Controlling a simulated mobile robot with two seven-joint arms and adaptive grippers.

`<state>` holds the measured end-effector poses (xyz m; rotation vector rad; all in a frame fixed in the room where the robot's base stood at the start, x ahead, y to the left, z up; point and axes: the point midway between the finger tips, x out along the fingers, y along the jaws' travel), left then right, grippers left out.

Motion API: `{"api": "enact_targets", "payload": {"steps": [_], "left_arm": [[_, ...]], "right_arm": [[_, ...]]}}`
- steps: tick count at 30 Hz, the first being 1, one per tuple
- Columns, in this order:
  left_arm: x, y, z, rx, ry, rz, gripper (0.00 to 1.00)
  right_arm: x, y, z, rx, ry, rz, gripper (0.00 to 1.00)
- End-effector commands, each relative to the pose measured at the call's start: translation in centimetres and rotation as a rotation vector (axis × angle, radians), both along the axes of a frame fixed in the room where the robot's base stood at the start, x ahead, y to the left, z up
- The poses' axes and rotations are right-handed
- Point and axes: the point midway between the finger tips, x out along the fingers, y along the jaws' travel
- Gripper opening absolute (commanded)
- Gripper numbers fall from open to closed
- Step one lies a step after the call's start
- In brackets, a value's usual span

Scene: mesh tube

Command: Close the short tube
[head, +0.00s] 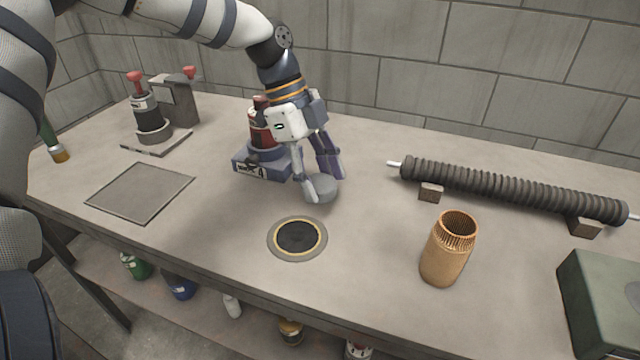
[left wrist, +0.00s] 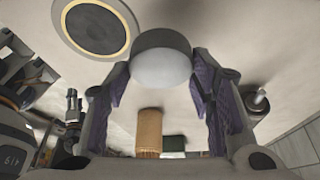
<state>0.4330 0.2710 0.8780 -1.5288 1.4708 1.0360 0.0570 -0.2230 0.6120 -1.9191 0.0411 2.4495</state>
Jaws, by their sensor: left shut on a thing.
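The short tube (head: 449,252) is a copper-coloured mesh cylinder standing upright, its open top facing up, on the front right of the bench. It also shows in the left wrist view (left wrist: 149,133). My left gripper (head: 326,185) is shut on a round grey cap (head: 320,189), left of and behind the tube and apart from it. In the left wrist view the cap (left wrist: 162,60) sits between the two fingertips. I cannot tell whether the cap touches the bench. My right gripper is not in view.
A round pad with a dark centre (head: 298,238) lies in front of the cap. A long ribbed tube (head: 515,190) rests on blocks behind the short tube. A green box (head: 603,307) stands at right, a flat square plate (head: 140,191) at left. Bench between pad and short tube is clear.

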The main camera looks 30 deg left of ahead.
Motion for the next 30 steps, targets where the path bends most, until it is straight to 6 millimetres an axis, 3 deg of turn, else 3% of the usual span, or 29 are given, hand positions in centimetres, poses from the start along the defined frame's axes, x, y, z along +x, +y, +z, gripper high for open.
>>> {"api": "enact_targets", "payload": {"steps": [1,4,7,12,15,30], "left_arm": [[-0.8,-0.4,3.0,-0.002,-0.031,-0.002,0.36],[-3.0,-1.1,5.9,-0.001,-0.037,-0.002,0.36],[-6.0,-2.1,7.3,-0.001,-0.037,-0.003,0.36],[-9.6,-3.4,7.9,-0.002,-0.016,-0.001,0.36],[-10.9,-4.0,8.1,-0.016,-0.002,-0.007,0.36],[-11.7,-4.0,8.7,-0.001,-0.012,0.001,0.36]], "right_arm": [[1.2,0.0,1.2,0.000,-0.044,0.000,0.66],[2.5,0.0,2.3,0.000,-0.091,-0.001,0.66],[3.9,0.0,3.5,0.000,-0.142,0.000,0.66],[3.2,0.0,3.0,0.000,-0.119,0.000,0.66],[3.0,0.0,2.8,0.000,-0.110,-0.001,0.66],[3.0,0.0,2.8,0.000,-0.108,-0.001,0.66]]}}
